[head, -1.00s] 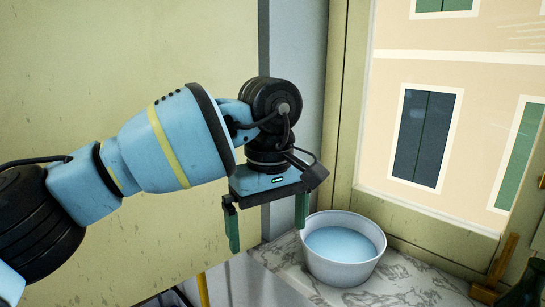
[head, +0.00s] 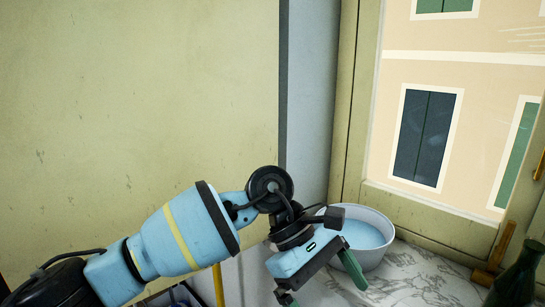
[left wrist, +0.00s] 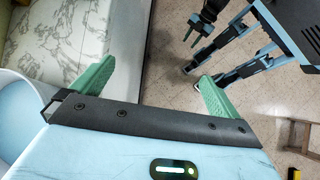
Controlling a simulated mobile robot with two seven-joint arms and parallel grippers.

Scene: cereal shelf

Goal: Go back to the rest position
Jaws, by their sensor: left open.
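My left gripper (head: 322,288) is at the bottom of the head view, tilted with its jaws pointing down and to the right. Its green fingers are apart with nothing between them. It is in front of the counter and overlaps part of a white bowl (head: 372,264) in the picture. In the left wrist view the gripper (left wrist: 152,76) also shows open and empty, above the floor beside the counter edge.
The bowl holds something pale blue and stands on a marble counter (head: 425,278). A wooden piece (head: 497,255) and a dark green vessel (head: 515,278) are at the right. A wooden stool (left wrist: 297,140) stands on the tiled floor (left wrist: 175,55).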

